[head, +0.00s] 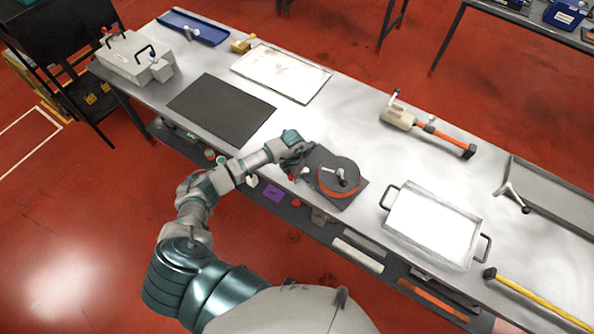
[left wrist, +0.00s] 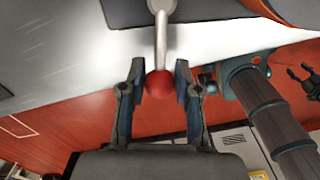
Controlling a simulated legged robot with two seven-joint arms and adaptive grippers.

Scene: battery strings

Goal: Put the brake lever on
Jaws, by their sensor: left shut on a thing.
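The brake lever shows in the left wrist view as a pale rod (left wrist: 162,40) with a red ball knob (left wrist: 159,84) at its end. My left gripper (left wrist: 159,90) is shut on the red knob, with one finger on each side. In the head view my left gripper (head: 303,152) is at the far left edge of a dark round drum (head: 338,165) with an orange band, on a dark base plate. A pale hub (head: 341,177) stands on the drum. The knob is hard to make out there. A dark claw shape (left wrist: 304,82) at the wrist view's right edge may be my right gripper.
The drum stands near the front edge of a long grey table (head: 345,115). A white tray (head: 430,226) with black handles is to its right, a dark mat (head: 220,108) to its left. An orange-handled tool (head: 430,128) lies behind. A shelf with items runs below.

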